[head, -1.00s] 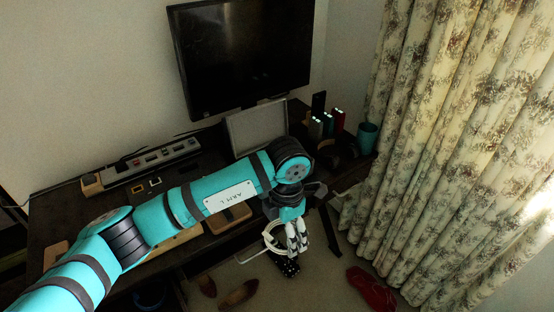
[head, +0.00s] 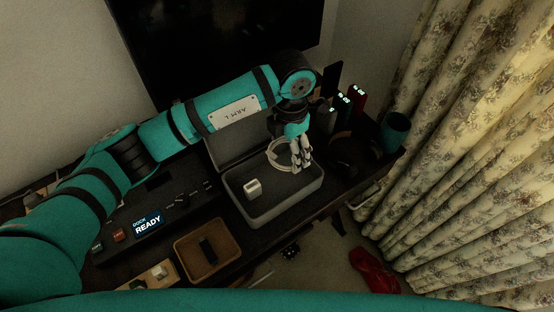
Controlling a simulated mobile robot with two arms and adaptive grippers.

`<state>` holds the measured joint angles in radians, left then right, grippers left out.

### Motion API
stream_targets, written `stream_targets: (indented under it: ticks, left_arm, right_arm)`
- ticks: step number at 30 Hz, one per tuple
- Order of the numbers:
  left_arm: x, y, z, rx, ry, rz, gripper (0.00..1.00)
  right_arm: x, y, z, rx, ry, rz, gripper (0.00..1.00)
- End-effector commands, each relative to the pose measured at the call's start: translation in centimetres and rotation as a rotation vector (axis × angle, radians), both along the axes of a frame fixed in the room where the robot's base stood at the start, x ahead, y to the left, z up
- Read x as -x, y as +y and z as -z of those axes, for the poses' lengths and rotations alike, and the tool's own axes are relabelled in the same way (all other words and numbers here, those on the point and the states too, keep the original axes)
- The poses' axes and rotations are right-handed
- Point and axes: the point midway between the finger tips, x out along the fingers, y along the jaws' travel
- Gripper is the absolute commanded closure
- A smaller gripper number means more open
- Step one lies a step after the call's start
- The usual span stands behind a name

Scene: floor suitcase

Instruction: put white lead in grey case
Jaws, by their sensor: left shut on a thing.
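The grey case (head: 286,204) stands open on the dark desk, its lid raised at the back. A small white block (head: 253,188) lies inside it at the left. My left gripper (head: 301,164) points down over the right part of the case, shut on the coiled white lead (head: 277,158). The coil hangs at the left side of the fingers, over the case's opening. I cannot tell whether it touches the case floor. My right gripper is not in view.
A brown tray (head: 233,257) with a dark item is in front of the case. A teal cup (head: 395,131) and several upright devices with lit tops stand at the right. A dock reading READY (head: 148,225) is at the left. A red shoe (head: 372,275) lies on the floor.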

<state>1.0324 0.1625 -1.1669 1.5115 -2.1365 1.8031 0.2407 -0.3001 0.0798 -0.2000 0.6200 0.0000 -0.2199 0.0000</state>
Motion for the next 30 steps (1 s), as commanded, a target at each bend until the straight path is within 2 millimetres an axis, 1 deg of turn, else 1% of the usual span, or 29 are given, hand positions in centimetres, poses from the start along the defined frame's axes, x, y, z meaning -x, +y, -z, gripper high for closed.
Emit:
stream_targets:
  ticks: [3, 6, 9, 14, 20, 22, 30]
  left_arm:
    - [0.3, 0.0, 2.2, -0.003, 0.008, 0.000, 0.53]
    - [0.2, 0.0, 4.0, -0.001, 0.007, -0.001, 0.53]
    - [0.2, -0.1, 5.2, -0.001, 0.004, 0.001, 0.53]
    - [0.1, 0.0, 6.4, 0.000, 0.003, 0.000, 0.53]
    - [0.2, 0.0, 9.1, 0.000, 0.005, -0.001, 0.53]
    - [0.1, 0.0, 9.4, 0.000, 0.001, 0.001, 0.53]
    - [0.1, 0.0, 9.7, -0.001, 0.001, 0.001, 0.53]
  right_arm:
    - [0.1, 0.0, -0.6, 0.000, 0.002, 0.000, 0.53]
    - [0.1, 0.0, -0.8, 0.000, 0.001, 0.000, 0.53]
    - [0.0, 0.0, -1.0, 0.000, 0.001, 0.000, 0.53]
    - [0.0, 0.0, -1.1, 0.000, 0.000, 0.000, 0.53]
    - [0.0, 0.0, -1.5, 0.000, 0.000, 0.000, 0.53]
    - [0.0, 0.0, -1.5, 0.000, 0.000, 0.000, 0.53]
    - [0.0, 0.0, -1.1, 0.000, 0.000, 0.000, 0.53]
